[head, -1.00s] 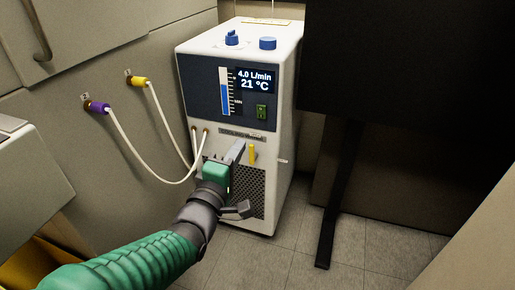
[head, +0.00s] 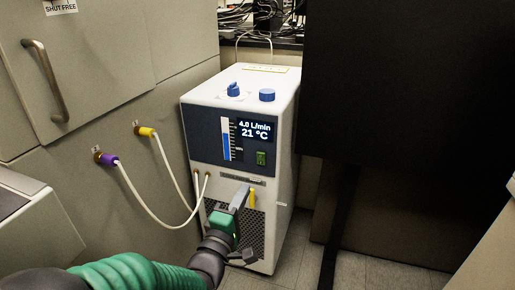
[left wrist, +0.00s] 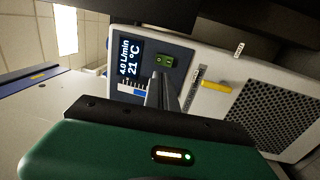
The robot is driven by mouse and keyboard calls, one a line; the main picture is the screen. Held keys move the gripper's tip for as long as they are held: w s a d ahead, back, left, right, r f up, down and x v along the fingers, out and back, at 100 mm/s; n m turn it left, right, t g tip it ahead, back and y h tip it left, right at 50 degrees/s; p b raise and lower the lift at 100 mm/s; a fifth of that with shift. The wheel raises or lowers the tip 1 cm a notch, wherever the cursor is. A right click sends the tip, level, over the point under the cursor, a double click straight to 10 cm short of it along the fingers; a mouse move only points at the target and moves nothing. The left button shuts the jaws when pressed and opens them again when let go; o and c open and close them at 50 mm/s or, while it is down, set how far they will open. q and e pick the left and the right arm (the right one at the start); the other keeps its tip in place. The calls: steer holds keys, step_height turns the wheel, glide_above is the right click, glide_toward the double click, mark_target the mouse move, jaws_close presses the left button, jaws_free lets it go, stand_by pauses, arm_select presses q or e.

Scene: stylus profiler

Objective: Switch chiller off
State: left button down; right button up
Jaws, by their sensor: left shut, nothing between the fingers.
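The chiller (head: 278,171) is a white upright box with a dark front panel. Its lit display (head: 255,130) reads 4.0 L/min and 21 °C, and it also shows in the left wrist view (left wrist: 130,62). A green rocker switch (head: 261,158) sits below the display; in the left wrist view the switch (left wrist: 164,61) is just beyond the fingertips. My left gripper (head: 241,195) is shut and empty, in front of the chiller's lower front, below the switch in the head view. In the left wrist view its fingers (left wrist: 162,88) point at the panel. My right gripper is not in view.
A yellow handle (head: 252,198) is on the chiller front, close to my left fingers. White hoses (head: 131,186) run from the chiller to purple and yellow wall fittings (head: 109,160). A black panel (head: 400,90) stands at the right. Cabinets line the left.

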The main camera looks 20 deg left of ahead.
mark_target(261, 154)
arm_select(q)
steer(key=w, duration=0.4)
steer(key=w+r, duration=0.1)
steer(key=w, duration=0.6)
steer(key=shift+w+d+r, duration=0.15)
steer(key=shift+w+d, duration=0.05)
steer(key=shift+w, duration=0.1)
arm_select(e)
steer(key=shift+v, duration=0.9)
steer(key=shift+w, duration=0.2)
arm_select(q)
steer(key=r+g+p, duration=0.1)
steer(key=p, duration=0.2)
steer(key=r+p, duration=0.1)
steer(key=p, duration=0.3)
steer(key=shift+w+r+g, duration=0.2)
steer(key=shift+w+g, duration=0.05)
steer(key=shift+g, duration=0.15)
steer(key=shift+f+b, duration=0.35)
steer(key=shift+f, duration=0.2)
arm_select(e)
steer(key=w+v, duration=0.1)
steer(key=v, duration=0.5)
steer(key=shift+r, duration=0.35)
